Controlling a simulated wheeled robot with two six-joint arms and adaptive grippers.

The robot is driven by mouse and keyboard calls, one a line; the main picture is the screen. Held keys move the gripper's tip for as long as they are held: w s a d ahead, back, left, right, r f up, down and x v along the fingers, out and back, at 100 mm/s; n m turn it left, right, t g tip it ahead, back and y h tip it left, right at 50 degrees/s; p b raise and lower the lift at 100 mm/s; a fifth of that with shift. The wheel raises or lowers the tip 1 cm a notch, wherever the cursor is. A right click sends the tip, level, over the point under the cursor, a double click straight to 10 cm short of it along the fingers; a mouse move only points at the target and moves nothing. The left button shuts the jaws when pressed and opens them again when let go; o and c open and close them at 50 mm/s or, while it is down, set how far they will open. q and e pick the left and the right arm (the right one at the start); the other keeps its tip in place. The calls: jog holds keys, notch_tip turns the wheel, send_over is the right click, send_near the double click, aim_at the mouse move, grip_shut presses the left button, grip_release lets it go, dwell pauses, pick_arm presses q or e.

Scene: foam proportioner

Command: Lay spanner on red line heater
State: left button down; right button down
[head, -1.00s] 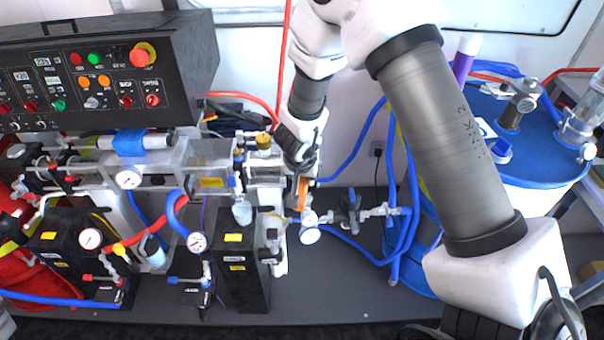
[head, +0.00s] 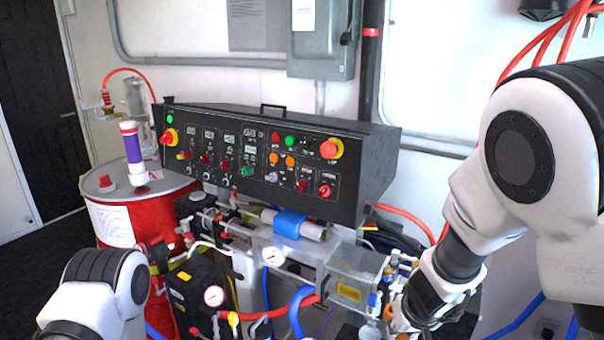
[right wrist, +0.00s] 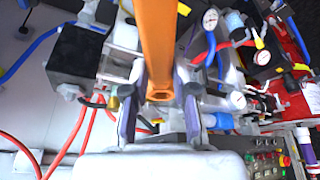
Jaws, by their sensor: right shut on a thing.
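An orange spanner (right wrist: 157,50) is held between the fingers of my right gripper (right wrist: 160,92) in the right wrist view. My left gripper is out of view.
A red drum (head: 112,222) stands at the left. A black control panel (head: 265,158) overhangs the pipework. A clear-sided pump unit (head: 352,280), gauges (head: 273,257) and a red hose lie between my right gripper and the heater. Another black box (right wrist: 78,48) shows in the right wrist view.

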aim_at(404, 336)
jog(key=shift+s+d+f, duration=0.15)
jog(key=shift+d+f, duration=0.2)
jog(key=shift+f, duration=0.35)
jog(key=shift+w+a+f+m, duration=0.15)
jog(key=shift+f+m, duration=0.1)
jog(key=shift+f, duration=0.25)
jog(key=shift+w+a+f+m, duration=0.1)
jog(key=shift+f+m, duration=0.15)
jog(key=shift+f, duration=0.2)
jog(key=shift+w+f, duration=0.5)
jog(key=shift+w, duration=0.2)
jog(key=shift+w+d+r+n, duration=0.15)
jog(key=shift+w+n, duration=0.2)
jog(key=shift+n, duration=0.15)
